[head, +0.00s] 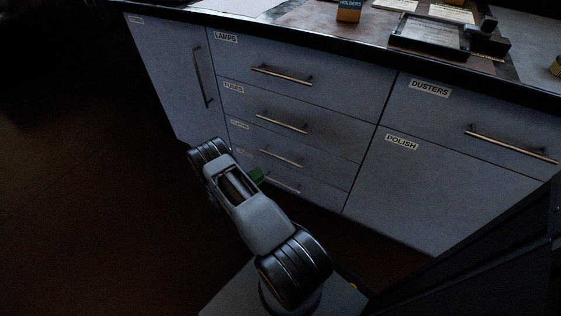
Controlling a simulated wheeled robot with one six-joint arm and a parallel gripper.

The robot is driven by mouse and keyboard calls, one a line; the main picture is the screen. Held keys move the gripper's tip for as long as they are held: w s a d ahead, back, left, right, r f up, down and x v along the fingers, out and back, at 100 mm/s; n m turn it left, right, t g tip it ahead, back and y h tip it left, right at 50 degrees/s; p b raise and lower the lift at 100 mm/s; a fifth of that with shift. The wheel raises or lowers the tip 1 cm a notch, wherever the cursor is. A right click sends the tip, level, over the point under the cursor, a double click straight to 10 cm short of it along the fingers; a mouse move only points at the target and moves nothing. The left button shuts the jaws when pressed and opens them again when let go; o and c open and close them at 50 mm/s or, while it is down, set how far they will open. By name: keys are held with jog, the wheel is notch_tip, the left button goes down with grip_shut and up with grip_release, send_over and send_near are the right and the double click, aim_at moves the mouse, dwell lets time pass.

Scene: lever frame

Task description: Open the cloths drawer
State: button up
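No label in the head view clearly reads "CLOTHS". A stack of grey drawers has a top drawer (340,82) labelled LAMPS and a second drawer (325,128) labelled FUSES. The third drawer (315,158) has a label too small to read. The bottom drawer (312,194) is partly hidden behind my arm, and its label cannot be read. Each has a horizontal bar handle, and all look shut. To the right is a shut drawer (440,112) labelled DUSTERS.
A POLISH front (420,185) lies below DUSTERS. A door (170,75) with an upright handle (203,77) is at the left. The dark-edged worktop (370,50) holds a tray (430,36) and a small box (349,10). The floor (80,190) at left is clear.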

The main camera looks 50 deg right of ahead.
aim_at(280, 158)
jog(key=b+x, duration=0.2)
jog(key=x, duration=0.9)
jog(key=shift+d, duration=0.3)
jog(key=shift+c, duration=0.3)
grip_shut()
